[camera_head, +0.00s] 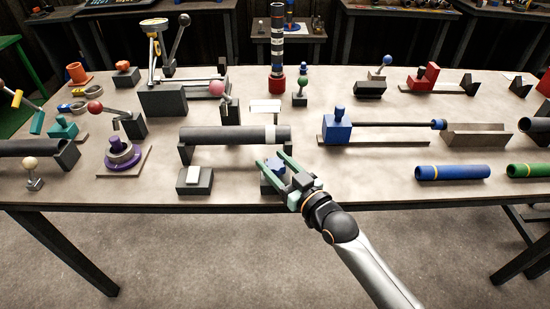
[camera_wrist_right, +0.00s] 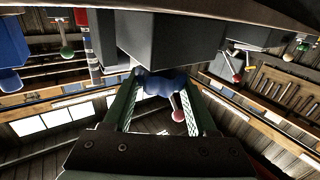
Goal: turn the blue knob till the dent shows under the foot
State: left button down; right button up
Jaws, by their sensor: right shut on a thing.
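The blue knob (camera_head: 274,165) sits on a dark block at the front of the table, just below the right end of a dark grey shaft (camera_head: 225,135). My right gripper (camera_head: 278,162) reaches in from the lower right, its green fingers shut on the knob from both sides. The right wrist view also shows the lobed blue knob (camera_wrist_right: 160,83) between the fingers, beside a dark block (camera_wrist_right: 170,40). The shaft lies across dark supports and has a lighter band near its right end. A white-topped piece (camera_head: 265,107) stands behind that end. I cannot make out a dent or clearly identify the foot. My left gripper is not in view.
A small block with a white top (camera_head: 194,177) stands left of my gripper. A blue block with a rod (camera_head: 338,126) is to the right, with a blue tube (camera_head: 452,172) farther right. The table front between gripper and tube is clear.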

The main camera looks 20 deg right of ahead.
jog(key=o, duration=1.4)
jog(key=shift+c, duration=0.2)
jog(key=v, duration=1.2)
jog(key=shift+s, duration=0.25)
jog(key=shift+r, duration=0.1)
jog(key=s+a+f+g+h+p, duration=0.1)
jog(key=s+f+g, duration=0.3)
jog(key=f, duration=0.6)
jog(key=s+a+f+m+g+h+p, duration=0.1)
jog(key=s+f+g+p, duration=0.3)
jog(key=s+f, duration=0.5)
jog(key=shift+f+m+h, duration=0.3)
jog(key=shift+f+h, duration=0.25)
jog(key=shift+h, duration=0.15)
